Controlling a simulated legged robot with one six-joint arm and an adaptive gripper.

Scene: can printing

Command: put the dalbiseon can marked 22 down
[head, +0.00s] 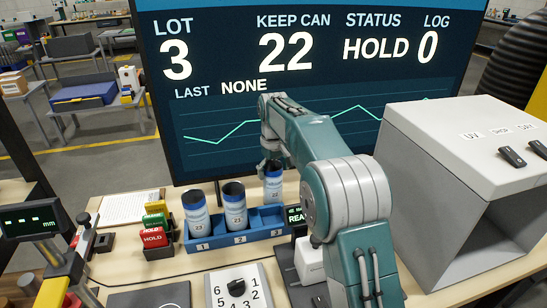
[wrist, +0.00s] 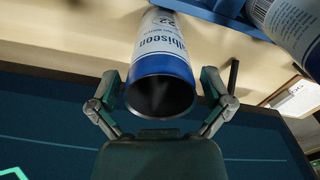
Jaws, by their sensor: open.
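The dalbiseon can marked 22 (wrist: 160,45) is white and blue with a dark open mouth. Two similar cans stand at positions 1 (head: 197,215) and 2 (head: 235,208).
A large screen (head: 300,90) behind the rack reads KEEP CAN 22, STATUS HOLD, LOG 0. A grey open-fronted box (head: 455,150) stands right. A red HOLD block (head: 153,238), a numbered dial (head: 238,288) and a gauge (head: 32,220) are left and in front.

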